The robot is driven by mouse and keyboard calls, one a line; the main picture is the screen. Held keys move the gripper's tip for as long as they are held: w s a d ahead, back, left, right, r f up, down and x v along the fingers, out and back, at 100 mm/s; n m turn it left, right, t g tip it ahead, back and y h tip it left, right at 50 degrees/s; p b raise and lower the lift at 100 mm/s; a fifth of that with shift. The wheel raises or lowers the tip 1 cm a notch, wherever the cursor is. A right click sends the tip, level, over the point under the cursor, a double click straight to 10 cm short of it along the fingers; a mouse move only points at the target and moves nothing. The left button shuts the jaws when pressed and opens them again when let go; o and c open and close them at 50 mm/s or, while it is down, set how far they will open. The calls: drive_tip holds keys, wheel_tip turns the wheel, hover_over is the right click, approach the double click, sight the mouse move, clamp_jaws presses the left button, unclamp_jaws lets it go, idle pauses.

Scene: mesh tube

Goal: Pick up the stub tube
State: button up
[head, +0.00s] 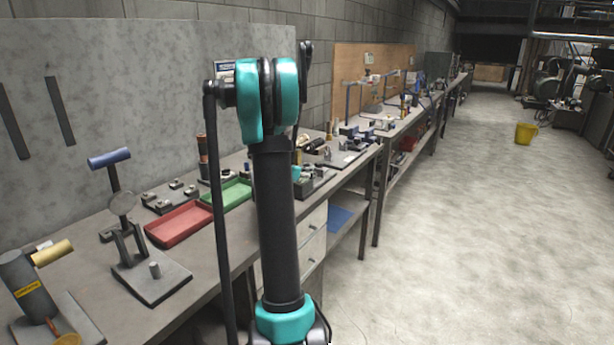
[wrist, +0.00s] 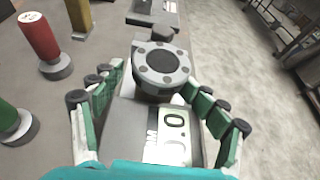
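My gripper (wrist: 156,108) is open in the wrist view, its teal and black fingers spread to both sides. Between and just beyond them is a round grey flanged piece (wrist: 176,78) with a dark centre and bolts around its rim. I cannot tell whether it is the stub tube or whether the fingers touch it. Below it, a pale plate with printed digits (wrist: 172,150) shows between the fingers.
A red-bodied cylinder (wrist: 38,36), a yellow-brown post (wrist: 79,14) and a green cylinder (wrist: 8,118) stand left of my gripper. The bench holds a red tray (head: 180,224) and a green tray (head: 232,194).

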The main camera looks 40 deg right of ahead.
drive_tip(key=shift+w+d+f, duration=0.15)
drive_tip(key=shift+d+f, duration=0.05)
drive_tip(key=shift+d, duration=0.05)
drive_tip(key=shift+o, duration=0.5)
clamp_jaws()
